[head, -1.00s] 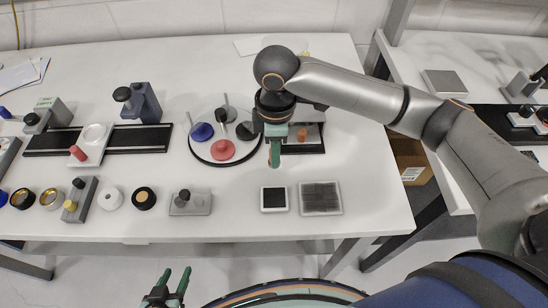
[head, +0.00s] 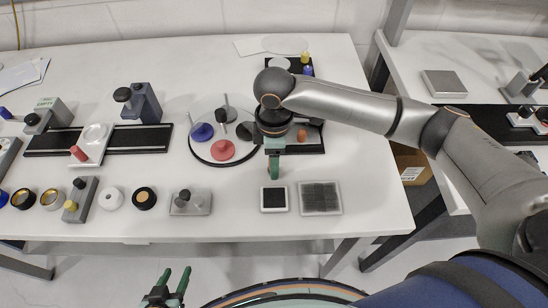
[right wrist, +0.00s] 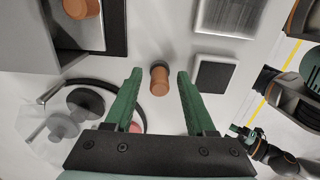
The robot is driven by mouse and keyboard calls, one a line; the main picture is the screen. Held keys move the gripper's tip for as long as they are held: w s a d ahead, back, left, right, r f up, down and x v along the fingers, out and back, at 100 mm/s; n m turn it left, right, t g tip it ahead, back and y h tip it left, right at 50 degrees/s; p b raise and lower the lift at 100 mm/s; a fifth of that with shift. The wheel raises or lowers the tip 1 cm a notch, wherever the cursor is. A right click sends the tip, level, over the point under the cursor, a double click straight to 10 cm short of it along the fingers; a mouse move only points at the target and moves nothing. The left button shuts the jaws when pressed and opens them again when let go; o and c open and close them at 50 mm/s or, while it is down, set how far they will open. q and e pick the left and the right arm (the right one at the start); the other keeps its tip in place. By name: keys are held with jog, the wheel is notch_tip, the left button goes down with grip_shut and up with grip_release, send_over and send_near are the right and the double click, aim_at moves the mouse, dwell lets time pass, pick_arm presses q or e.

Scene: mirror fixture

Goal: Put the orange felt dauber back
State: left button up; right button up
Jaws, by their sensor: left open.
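The orange felt dauber (right wrist: 159,80), a short orange cylinder with a dark end, shows in the right wrist view. It is between the fingertips of my right gripper (right wrist: 159,74), with a gap on both sides. My right gripper (head: 274,174) is open and points down over the table, behind the black pad; it hides most of the dauber in the head view. Another orange round piece (right wrist: 80,8) sits on a dark-edged tray, which also shows in the head view (head: 316,149). My left gripper (head: 167,288) is open and empty in front of the table.
A round turntable (head: 203,159) with red, blue and dark knobbed discs stands left of my right gripper. A black pad (head: 273,199) and a grey ribbed plate (head: 320,198) lie in front. Yellow (head: 305,57) and blue (head: 308,70) pieces stand behind.

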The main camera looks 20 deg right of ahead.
jog(key=shift+r, duration=0.1)
notch_tip(320, 180, up, 12)
dwell(0.5)
dwell(0.5)
